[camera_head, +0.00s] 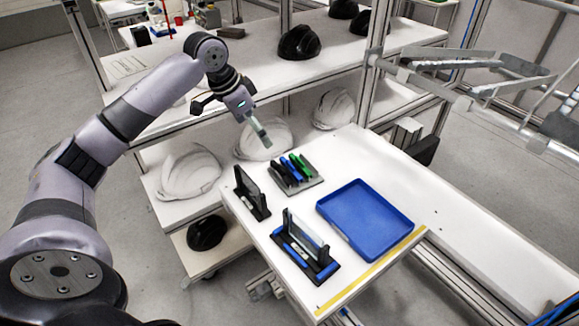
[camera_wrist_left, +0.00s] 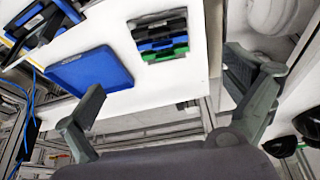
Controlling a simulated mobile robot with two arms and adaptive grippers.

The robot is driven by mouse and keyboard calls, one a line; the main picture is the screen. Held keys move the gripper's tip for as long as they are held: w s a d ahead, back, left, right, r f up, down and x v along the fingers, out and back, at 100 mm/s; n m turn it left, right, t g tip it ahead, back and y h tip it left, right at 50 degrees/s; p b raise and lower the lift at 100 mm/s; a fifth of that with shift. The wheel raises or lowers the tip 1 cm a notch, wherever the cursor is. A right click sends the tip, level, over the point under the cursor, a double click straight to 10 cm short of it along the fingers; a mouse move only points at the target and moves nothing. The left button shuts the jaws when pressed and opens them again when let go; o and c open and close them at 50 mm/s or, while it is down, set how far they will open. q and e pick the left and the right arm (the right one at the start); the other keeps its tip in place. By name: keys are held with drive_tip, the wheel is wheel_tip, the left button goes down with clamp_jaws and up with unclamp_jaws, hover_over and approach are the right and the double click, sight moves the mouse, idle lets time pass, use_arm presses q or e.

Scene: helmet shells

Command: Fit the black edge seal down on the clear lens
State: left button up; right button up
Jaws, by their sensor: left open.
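A rack (camera_head: 312,183) on the white table holds black, blue and green strips; the black strip (camera_head: 287,173) at its left looks like the edge seal. The rack's strips show in the left wrist view, the black one (camera_wrist_left: 157,25) uppermost. What looks like the clear lens (camera_head: 304,236) stands upright in a black and blue holder (camera_head: 322,272) near the table's front. My left gripper (camera_head: 258,137) is open and empty, above and behind the rack. In the left wrist view its fingers (camera_wrist_left: 165,75) are wide apart with nothing between them. My right gripper is not in view.
A blue tray (camera_head: 365,215) lies right of the holder. A dark upright stand (camera_head: 251,194) is at the table's left edge. White helmet shells (camera_head: 190,172) sit on the shelf behind, black ones (camera_head: 298,43) above. The table's back right is clear.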

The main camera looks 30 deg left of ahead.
use_arm(q)
approach(280, 169)
drive_tip(key=p+x, duration=0.1)
drive_tip(key=x, duration=0.3)
drive_tip(key=shift+f, duration=0.2)
drive_tip(key=p+x, duration=0.1)
drive_tip(key=x, duration=0.3)
drive_tip(key=shift+w+f, duration=0.2)
drive_tip(key=shift+w, duration=0.05)
drive_tip(key=shift+f, duration=0.2)
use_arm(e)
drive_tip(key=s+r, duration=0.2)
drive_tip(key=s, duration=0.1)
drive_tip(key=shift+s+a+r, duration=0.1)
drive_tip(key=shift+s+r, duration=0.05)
use_arm(q)
drive_tip(key=shift+c, duration=0.4)
drive_tip(key=shift+s, duration=0.1)
drive_tip(key=c, duration=1)
drive_tip(key=shift+s+d, duration=0.1)
drive_tip(key=shift+c, duration=1.2)
